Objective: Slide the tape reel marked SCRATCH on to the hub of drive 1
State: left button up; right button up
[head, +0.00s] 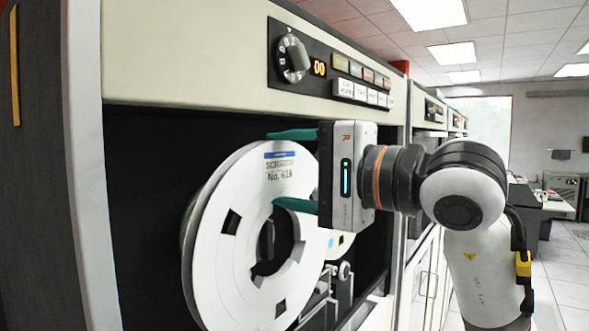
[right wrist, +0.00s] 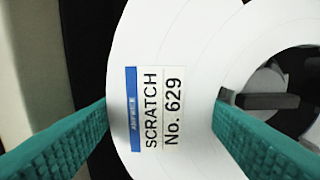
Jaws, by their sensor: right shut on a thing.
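The white SCRATCH reel (head: 215,265) stands upright in front of the dark recess of the tape drive (head: 190,85). Its label reads SCRATCH No. 629, clear in the right wrist view (right wrist: 160,110). My right gripper (head: 278,168) is shut on the reel's upper part, one finger at the outer rim and one at the centre opening; it also shows in the right wrist view (right wrist: 163,104). A dark hub part (head: 266,243) shows through the reel's centre opening. I cannot tell whether the reel is around the hub or still in front of it. My left gripper is out of view.
A second, partly hidden reel (head: 343,242) and tape-path parts (head: 340,285) lie behind the SCRATCH reel. More cabinets stand to the right, then open floor (head: 565,270).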

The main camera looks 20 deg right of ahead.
jog(key=shift+x, duration=2.5)
jog(key=o, duration=1.5)
jog(key=shift+r, duration=0.1)
jog(key=shift+c, duration=1.3)
jog(key=shift+s+d, duration=0.25)
jog(key=shift+s, duration=0.2)
jog(key=b+v, duration=0.2)
jog(key=v, duration=0.4)
jog(key=shift+s+d, duration=0.25)
jog(key=shift+b+v, duration=0.5)
jog(key=shift+v, duration=0.7)
